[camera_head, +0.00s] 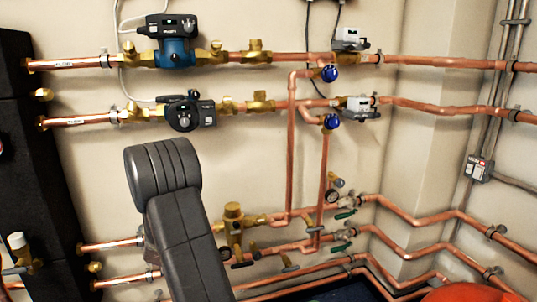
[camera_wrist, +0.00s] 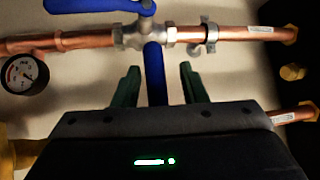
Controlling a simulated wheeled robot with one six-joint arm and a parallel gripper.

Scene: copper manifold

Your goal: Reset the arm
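In the wrist view my gripper (camera_wrist: 160,78) points up the picture, with two green fingers standing apart. A blue lever (camera_wrist: 155,75) runs down between the fingers, with a gap showing on both sides. It hangs below a silver valve (camera_wrist: 130,38) on a copper pipe. A second blue handle (camera_wrist: 95,5) lies across the top of that valve. In the head view my dark grey arm (camera_head: 185,230) rises from the bottom in front of the pipes; the gripper is not seen there.
A pressure gauge (camera_wrist: 24,74) sits left in the wrist view. In the head view, a blue pump (camera_head: 174,52), a black pump (camera_head: 188,114) and blue knobs (camera_head: 330,73) line the upper pipes. Lower copper pipes (camera_head: 420,220) run right around a wall corner. A black cabinet (camera_head: 25,150) stands left.

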